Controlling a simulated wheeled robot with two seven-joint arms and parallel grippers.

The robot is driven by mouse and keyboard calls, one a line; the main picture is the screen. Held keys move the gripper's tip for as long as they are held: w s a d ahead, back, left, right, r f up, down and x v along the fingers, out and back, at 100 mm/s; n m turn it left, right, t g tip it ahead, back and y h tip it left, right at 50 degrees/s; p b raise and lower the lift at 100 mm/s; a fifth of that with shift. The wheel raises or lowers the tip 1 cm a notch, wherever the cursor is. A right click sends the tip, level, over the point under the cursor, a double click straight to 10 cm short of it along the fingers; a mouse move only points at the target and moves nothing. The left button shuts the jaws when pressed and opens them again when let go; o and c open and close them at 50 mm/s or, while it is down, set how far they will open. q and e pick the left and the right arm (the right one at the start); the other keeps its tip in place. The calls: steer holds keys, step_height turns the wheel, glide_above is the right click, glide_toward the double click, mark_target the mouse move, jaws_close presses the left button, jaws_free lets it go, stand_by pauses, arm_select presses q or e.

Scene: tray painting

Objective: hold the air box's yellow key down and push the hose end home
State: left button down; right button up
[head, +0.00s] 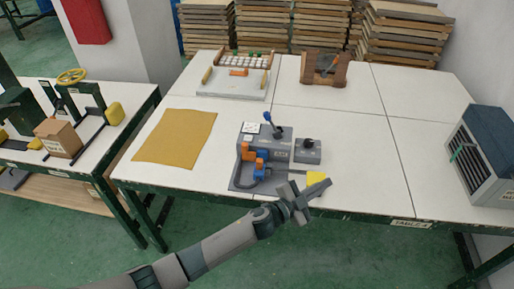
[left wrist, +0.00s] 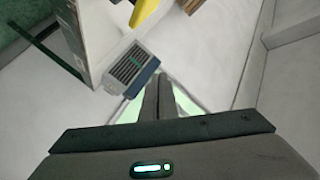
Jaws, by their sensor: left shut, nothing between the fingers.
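The air box (head: 279,138) is a grey unit with a blue-tipped lever, standing on a dark base plate near the front of the middle table. Orange and blue fittings (head: 259,171) and a dark hose (head: 240,155) sit at its left front; I cannot tell which piece is the hose end. A flat yellow patch (head: 316,177) lies at the plate's right front, partly behind my gripper; I cannot tell if it is the key. My left gripper (head: 324,186) is shut and empty, in front of the box, pointing right. Its closed fingers fill the middle of the left wrist view (left wrist: 158,90).
A small grey box (head: 307,150) stands right of the air box. A tan mat (head: 175,137) lies left. A louvred blue-grey unit (head: 482,155) stands at the right edge and shows in the left wrist view (left wrist: 128,68). The table between is clear.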

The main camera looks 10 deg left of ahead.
arm_select(q)
steer(key=s+d+r+m+g+h+p, duration=0.1)
steer(key=s+d+r+m+g, duration=0.2)
steer(key=m+g, duration=0.4)
steer(key=s+d+r+m+g, duration=0.2)
steer(key=d+m+g, duration=0.25)
steer(key=m, duration=0.45)
steer(key=w+a+m+y, duration=0.1)
steer(key=w+a+y, duration=0.2)
steer(key=a, duration=0.6)
steer(key=w+a+m+y, duration=0.1)
steer(key=w+a+y, duration=0.3)
steer(key=a, duration=0.6)
steer(key=w+a+m+y+p, duration=0.1)
steer(key=w+a+y, duration=0.3)
steer(key=a, duration=0.6)
steer(key=r+y, duration=0.1)
steer(key=y, duration=0.1)
steer(key=shift+w+a+g+y, duration=0.15)
steer(key=shift+g+y, duration=0.15)
steer(key=shift+g, duration=0.05)
arm_select(e)
step_height(320, 180, up, 2)
steer(key=shift+r, duration=0.1)
steer(key=shift+c, duration=0.3)
